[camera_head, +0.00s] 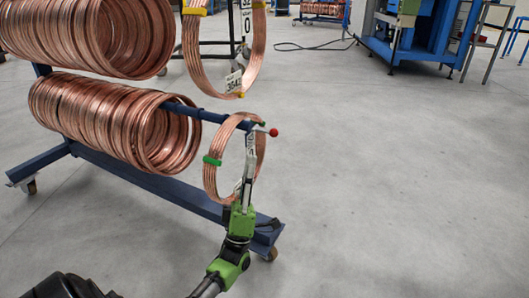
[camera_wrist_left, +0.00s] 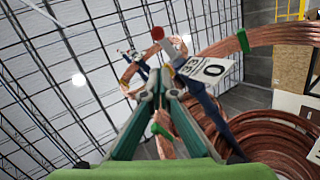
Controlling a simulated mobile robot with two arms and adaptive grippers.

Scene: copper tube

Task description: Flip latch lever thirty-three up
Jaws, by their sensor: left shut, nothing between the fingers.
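The latch lever with a red ball tip (camera_head: 273,132) is at the end of the lower blue rail (camera_head: 190,109). It sticks outward, roughly in line with the rail. In the left wrist view its red ball (camera_wrist_left: 157,33) is just beyond my fingertips, and a white tag reading 33 and 0 (camera_wrist_left: 208,69) hangs beside it. My left gripper (camera_head: 252,137) is shut and empty, pointing up in front of the rail end, close to the lever. I cannot tell whether the fingertips touch it. My right gripper is not in view.
A copper coil with a green band (camera_head: 211,161) hangs near the rail end, close behind my gripper. More copper coils (camera_head: 110,115) fill the rail to the left. The floor (camera_head: 400,180) to the right is clear.

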